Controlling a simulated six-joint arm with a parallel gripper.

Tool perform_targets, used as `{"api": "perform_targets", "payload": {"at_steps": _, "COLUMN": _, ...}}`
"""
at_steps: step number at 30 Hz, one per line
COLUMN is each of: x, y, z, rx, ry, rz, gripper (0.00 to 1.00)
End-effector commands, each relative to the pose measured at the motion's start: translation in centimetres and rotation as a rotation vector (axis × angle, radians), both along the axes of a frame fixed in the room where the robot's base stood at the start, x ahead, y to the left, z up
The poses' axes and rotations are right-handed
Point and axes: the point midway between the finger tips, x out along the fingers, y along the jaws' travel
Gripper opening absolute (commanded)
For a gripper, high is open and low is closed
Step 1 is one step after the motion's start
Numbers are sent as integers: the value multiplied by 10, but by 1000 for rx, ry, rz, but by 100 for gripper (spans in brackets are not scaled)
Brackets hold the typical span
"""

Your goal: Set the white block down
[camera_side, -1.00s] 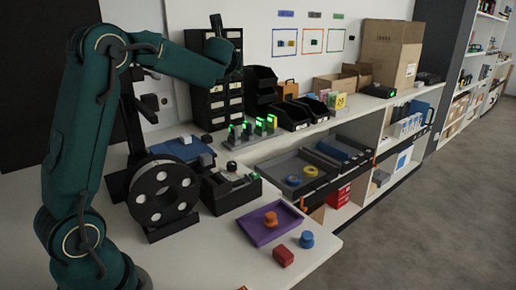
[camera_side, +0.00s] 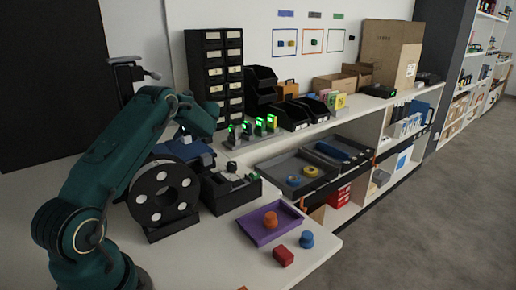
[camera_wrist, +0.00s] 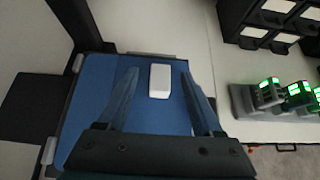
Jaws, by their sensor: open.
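The white block (camera_wrist: 160,81) lies on a blue surface (camera_wrist: 150,120) in the wrist view. My gripper (camera_wrist: 158,73) is open, with one finger on each side of the block and a visible gap to both. The wrist view does not clearly show how high the fingers are above the block. In the side view the blue surface (camera_side: 203,149) is behind the black reel, partly hidden by my arm. My gripper's fingers are hidden there.
A black reel (camera_side: 139,199) stands close in front of the blue surface. A stand with green-lit units (camera_wrist: 252,99) is to the right, below black drawers (camera_wrist: 238,22). A purple tray (camera_side: 252,236) holding an orange piece lies nearer the bench's front, beside red and blue pieces.

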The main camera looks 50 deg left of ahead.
Motion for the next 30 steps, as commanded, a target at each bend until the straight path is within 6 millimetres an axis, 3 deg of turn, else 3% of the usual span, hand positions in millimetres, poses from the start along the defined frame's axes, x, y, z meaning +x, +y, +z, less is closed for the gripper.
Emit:
{"api": "perform_targets", "payload": {"at_steps": 9, "x": 0, "y": 3, "z": -2, "rx": 0, "ry": 0, "rz": -1, "gripper": 68}}
{"api": "perform_targets", "payload": {"at_steps": 14, "x": 0, "y": 3, "z": -2, "rx": 0, "ry": 0, "rz": -1, "gripper": 6}}
{"api": "perform_targets", "payload": {"at_steps": 15, "x": 0, "y": 3, "z": -2, "rx": 0, "ry": 1, "rz": -2, "gripper": 0}}
{"api": "perform_targets", "payload": {"at_steps": 24, "x": 0, "y": 3, "z": 1, "rx": 1, "ry": 0, "rz": -2, "gripper": 0}}
{"api": "perform_targets", "payload": {"at_steps": 30, "x": 1, "y": 3, "z": 28, "rx": 4, "ry": -6, "rz": -3, "gripper": 0}}
